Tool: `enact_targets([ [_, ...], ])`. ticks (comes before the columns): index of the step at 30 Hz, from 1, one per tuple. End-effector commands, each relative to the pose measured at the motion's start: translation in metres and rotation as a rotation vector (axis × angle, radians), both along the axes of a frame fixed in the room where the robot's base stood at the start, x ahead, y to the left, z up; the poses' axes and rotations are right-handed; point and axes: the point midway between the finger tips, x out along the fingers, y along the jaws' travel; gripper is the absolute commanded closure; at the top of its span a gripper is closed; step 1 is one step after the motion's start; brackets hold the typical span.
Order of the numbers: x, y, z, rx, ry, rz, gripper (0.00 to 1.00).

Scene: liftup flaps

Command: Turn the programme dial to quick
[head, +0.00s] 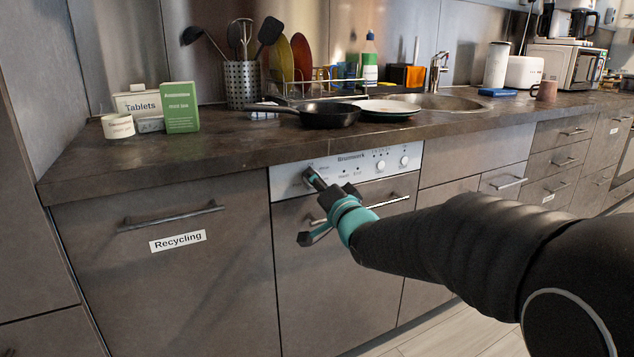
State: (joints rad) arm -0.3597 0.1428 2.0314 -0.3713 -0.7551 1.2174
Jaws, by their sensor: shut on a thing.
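The dishwasher's white control panel (345,170) runs under the worktop, marked "Brumwerk", with small print along it. My gripper (311,177) reaches in from the right, with its tips at the panel's left end. It is shut on the programme dial there. The gripper's dark fingers hide most or all of the dial, so I cannot tell where it points. Print shows beside the fingers, too small and partly covered to read surely. Two small round knobs or buttons (404,161) sit at the panel's right end, apart from my gripper.
The dishwasher door (340,290) is closed, with its handle (388,201) below the panel, partly behind my arm. A "Recycling" drawer (178,240) is to the left. The worktop above holds a black pan (329,115), a plate (388,108) and a green box (181,107).

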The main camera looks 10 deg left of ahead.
Motion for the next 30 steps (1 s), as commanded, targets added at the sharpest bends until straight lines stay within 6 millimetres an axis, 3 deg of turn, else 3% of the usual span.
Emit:
enact_targets([
  [12, -0.0010, 0.0015, -0.0013, 0.143, 0.113, 0.003, 0.97],
  [28, -0.0010, 0.0015, -0.0016, 0.162, 0.128, 0.002, 0.97],
  [29, -0.0009, 0.0016, -0.0017, 0.162, 0.128, 0.003, 0.60],
  [30, -0.0009, 0.0016, -0.0016, 0.162, 0.128, 0.002, 0.50],
])
